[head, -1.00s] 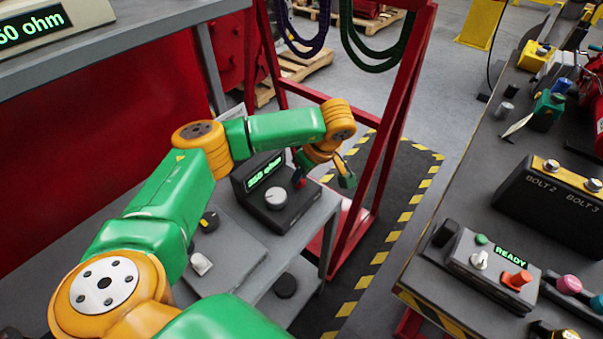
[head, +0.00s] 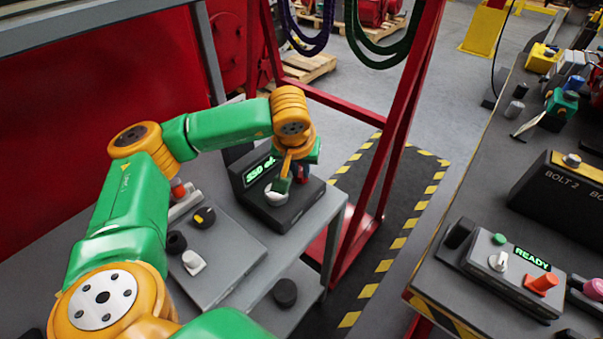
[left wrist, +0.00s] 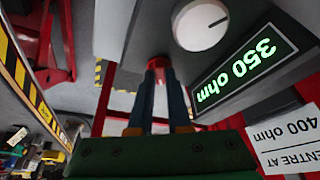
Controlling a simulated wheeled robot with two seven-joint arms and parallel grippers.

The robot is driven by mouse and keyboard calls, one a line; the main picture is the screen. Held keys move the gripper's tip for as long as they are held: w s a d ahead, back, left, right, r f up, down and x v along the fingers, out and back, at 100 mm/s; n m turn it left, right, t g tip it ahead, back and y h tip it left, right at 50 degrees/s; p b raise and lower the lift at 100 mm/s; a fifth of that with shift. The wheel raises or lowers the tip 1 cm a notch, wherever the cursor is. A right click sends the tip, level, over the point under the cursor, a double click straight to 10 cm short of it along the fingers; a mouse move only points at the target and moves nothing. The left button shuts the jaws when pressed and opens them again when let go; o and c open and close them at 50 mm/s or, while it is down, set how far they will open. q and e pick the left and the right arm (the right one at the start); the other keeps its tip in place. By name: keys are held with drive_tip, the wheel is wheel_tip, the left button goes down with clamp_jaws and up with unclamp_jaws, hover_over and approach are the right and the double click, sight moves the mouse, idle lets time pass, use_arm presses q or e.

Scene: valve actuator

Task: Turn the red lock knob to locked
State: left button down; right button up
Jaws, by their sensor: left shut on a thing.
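In the head view my left gripper (head: 295,178) is at the front right of the black meter box (head: 244,185), and mostly hides the knob. The box has a white dial (left wrist: 201,24), partly hidden in the head view, and a green display (left wrist: 236,77) reading 350 ohm. I cannot read the knob's lock position. My right gripper is not in view.
A white label (left wrist: 287,138) reads "centre at 400 ohm". Left of the box is a grey panel (head: 222,250) with knobs. A red frame (head: 390,150) stands close on the right. A dark bench (head: 470,180) with a READY control box (head: 510,265) is further right.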

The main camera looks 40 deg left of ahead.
use_arm(q)
drive_tip(key=m+h+b, duration=0.1)
drive_tip(key=m, duration=0.1)
drive_tip(key=shift+a+f+m, duration=0.1)
drive_tip(key=shift+a+m, duration=0.05)
drive_tip(key=shift+m, duration=0.15)
drive_tip(key=shift+a+m+h+b, duration=0.1)
drive_tip(key=shift+m+h+b, duration=0.35)
drive_tip(key=shift+m, duration=0.95)
drive_tip(key=shift+h, duration=0.25)
drive_tip(key=c, duration=0.9)
unclamp_jaws()
drive_tip(key=shift+o, duration=0.2)
drive_tip(key=v, duration=0.7)
